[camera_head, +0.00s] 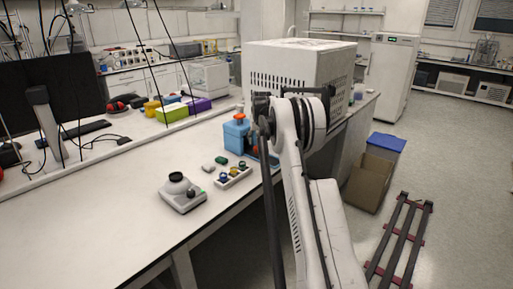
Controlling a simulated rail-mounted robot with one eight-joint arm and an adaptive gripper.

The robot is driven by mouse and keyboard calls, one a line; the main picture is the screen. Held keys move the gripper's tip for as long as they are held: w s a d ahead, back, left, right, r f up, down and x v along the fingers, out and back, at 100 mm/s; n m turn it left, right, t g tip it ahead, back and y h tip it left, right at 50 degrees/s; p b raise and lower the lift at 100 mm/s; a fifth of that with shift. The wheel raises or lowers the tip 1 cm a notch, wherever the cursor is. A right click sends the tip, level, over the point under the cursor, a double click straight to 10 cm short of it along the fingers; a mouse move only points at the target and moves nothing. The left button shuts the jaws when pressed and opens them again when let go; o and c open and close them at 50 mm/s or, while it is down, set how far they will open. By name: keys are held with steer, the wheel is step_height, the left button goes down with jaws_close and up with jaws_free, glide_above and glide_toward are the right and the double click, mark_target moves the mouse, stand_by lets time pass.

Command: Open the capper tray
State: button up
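I cannot clearly make out a capper tray in this view. A large white boxy machine (300,62) with vent slots stands at the far end of the bench, and my arm covers part of its front. My white arm rises from the bottom right to the bench edge. Dark parts at its end, likely my gripper (262,112), are in front of the machine's lower left. The fingers are too small and overlapped to show whether they are open or shut. I see nothing clearly held.
A blue box with an orange top (237,134), a small rack with coloured round tops (233,177) and a small device with a black top (182,193) stand on the white bench (90,215). Cardboard (371,182) and blue-topped boxes (386,145) stand on the floor at right.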

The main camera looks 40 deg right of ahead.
mark_target(256, 147)
steer(key=shift+x, duration=2.8)
jaws_close()
